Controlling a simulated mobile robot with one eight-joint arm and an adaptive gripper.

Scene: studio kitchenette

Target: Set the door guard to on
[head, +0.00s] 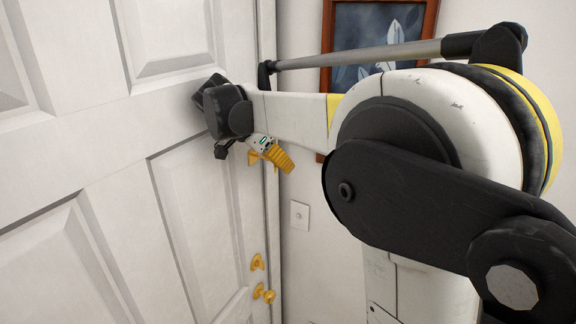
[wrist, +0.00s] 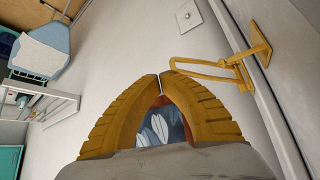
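The door guard (wrist: 210,72) shows in the wrist view as a gold loop-shaped bar on a gold plate (wrist: 261,44) at the upper right. The bar sticks out from the plate to the left, and its free end lies close to my fingertips. I cannot tell whether they touch. My gripper (wrist: 161,78) has yellow ridged fingers with their tips together, and nothing shows held between them. In the head view my gripper (head: 284,163) hangs near the door's edge, and the guard cannot be clearly told apart from the yellow fingers there.
The white panelled door (head: 120,130) fills the left of the head view and looks closed. A gold knob (head: 267,294) and a gold lock (head: 257,262) sit low on it. A switch plate (head: 300,215) and a framed picture (head: 362,38) are on the wall beside it.

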